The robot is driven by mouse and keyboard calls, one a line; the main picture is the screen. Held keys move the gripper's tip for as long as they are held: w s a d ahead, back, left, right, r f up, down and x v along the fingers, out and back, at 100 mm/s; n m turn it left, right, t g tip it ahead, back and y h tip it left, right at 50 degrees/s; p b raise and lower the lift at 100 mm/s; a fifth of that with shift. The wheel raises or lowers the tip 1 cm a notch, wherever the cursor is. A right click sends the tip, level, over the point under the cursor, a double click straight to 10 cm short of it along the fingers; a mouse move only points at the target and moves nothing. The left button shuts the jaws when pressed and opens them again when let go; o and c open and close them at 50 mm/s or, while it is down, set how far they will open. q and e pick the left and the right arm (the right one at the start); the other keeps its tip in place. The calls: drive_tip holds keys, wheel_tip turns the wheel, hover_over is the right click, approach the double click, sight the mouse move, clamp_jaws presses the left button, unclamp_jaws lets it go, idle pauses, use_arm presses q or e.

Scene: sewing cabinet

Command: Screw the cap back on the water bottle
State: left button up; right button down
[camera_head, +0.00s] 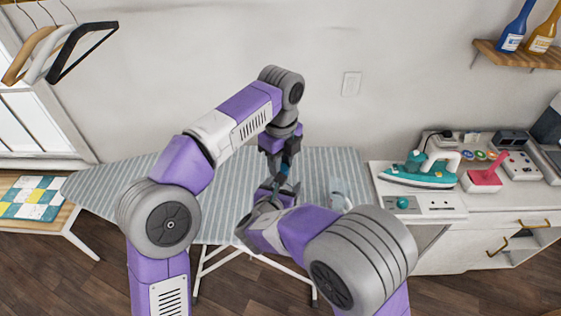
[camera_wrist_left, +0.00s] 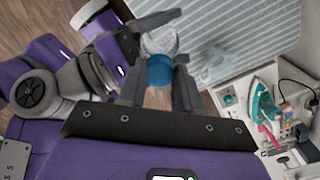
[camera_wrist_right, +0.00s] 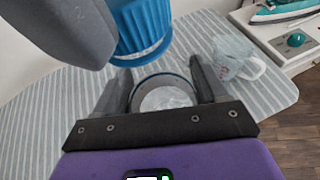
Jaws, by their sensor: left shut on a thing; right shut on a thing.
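The blue ribbed cap (camera_wrist_right: 142,25) is held by my left gripper (camera_wrist_left: 158,80), which is shut on it; the cap also shows in the left wrist view (camera_wrist_left: 160,71). The clear water bottle (camera_wrist_right: 164,97) is between the fingers of my right gripper (camera_wrist_right: 162,82), which is shut on it. Its round open top faces the right wrist camera. The cap hangs above the bottle's top, with a gap between them in the right wrist view. In the head view, both grippers are close together over the ironing board, and my right arm hides most of the bottle.
The striped ironing board (camera_head: 130,185) lies below. A clear jug (camera_wrist_right: 235,58) stands on it, right of the bottle. A teal iron (camera_head: 420,170) and a pink-handled device (camera_head: 486,172) sit on the white cabinet at the right. Hangers (camera_head: 82,45) hang at upper left.

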use_arm(q)
drive_tip(key=m, duration=0.4)
drive_tip(key=shift+w, duration=0.1)
drive_tip(key=m, duration=0.3)
drive_tip(key=shift+m, duration=0.4)
drive_tip(key=m, duration=0.5)
drive_tip(key=shift+d+m, duration=0.15)
drive_tip(key=shift+m, duration=0.25)
drive_tip(key=m, duration=0.3)
drive_tip(key=o, duration=1)
